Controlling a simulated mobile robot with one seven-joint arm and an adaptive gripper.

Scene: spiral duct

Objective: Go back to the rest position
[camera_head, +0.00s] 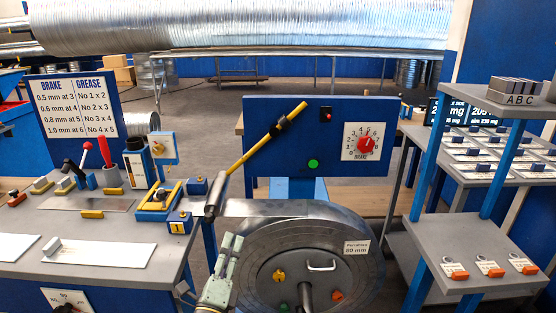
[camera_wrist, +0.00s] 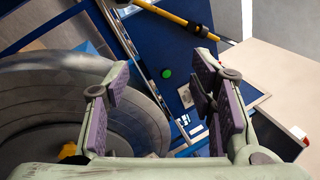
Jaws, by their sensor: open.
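My gripper (camera_head: 230,246), pale green, is at the lower middle of the head view, in front of the left part of the dark strip coil (camera_head: 352,272). The wrist view shows my gripper (camera_wrist: 162,78) open, its purple-padded fingers wide apart with nothing between them. Beyond the fingers are the coil (camera_wrist: 45,85) at left and the blue panel (camera_wrist: 172,45) with a green button (camera_wrist: 167,73). From these views I cannot tell whether the gripper touches the coil.
A yellow lever (camera_head: 262,138) slants across the blue panel (camera_head: 258,115), its dark end above my gripper. A grey workbench (camera_head: 110,225) with tools stands at left. A grey shelf (camera_head: 470,262) with orange-tagged items stands at right. A large metal duct (camera_head: 240,25) spans the back.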

